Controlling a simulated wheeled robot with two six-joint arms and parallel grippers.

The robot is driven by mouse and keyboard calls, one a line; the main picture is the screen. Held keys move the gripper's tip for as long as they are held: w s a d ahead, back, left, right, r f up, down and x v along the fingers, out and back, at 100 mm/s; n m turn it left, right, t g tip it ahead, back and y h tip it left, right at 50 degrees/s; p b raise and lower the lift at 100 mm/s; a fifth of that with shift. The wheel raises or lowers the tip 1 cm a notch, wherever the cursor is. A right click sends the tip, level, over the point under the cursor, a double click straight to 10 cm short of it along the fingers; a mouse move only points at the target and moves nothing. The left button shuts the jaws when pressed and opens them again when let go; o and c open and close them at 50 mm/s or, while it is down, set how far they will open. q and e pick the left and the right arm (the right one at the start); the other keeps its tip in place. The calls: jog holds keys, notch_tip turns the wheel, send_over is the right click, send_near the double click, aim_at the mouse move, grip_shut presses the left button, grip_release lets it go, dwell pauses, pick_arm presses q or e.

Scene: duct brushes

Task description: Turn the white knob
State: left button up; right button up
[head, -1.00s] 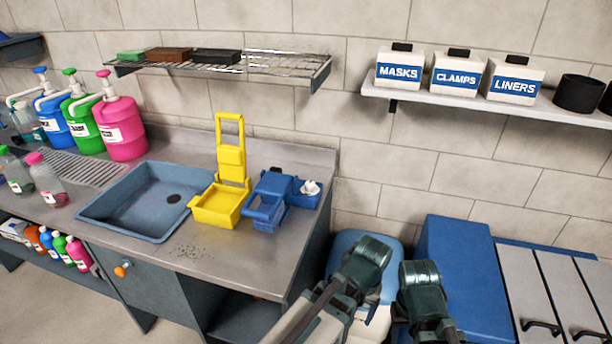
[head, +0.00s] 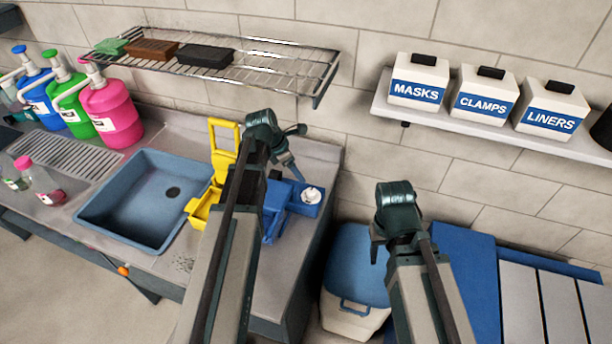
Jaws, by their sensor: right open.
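The white knob (head: 312,195) sits on top of a blue box-shaped unit (head: 304,209) at the right end of the counter. My left arm reaches up across the counter, and its dark end (head: 288,158) is just above and left of the knob, with a visible gap in the picture. Its jaws are not clear. My right gripper (head: 378,250) is open and empty, right of the counter and above the blue-lidded cooler. The left arm hides part of the blue unit and the yellow unit.
A yellow lever unit (head: 200,208) stands beside the blue sink (head: 132,222). A wire shelf (head: 290,66) hangs above the counter. A white shelf (head: 440,120) carries labelled boxes. A cooler (head: 358,270) and a blue bin (head: 466,255) stand on the right.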

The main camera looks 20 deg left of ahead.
aim_at(311, 191)
pick_arm(q)
jog(key=shift+f, duration=0.1)
jog(key=b+x, duration=1.3)
jog(key=shift+w+d+f, duration=0.1)
jog(key=shift+d+f, duration=0.05)
jog(key=shift+f, duration=0.1)
jog(key=shift+r, duration=0.1)
grip_shut()
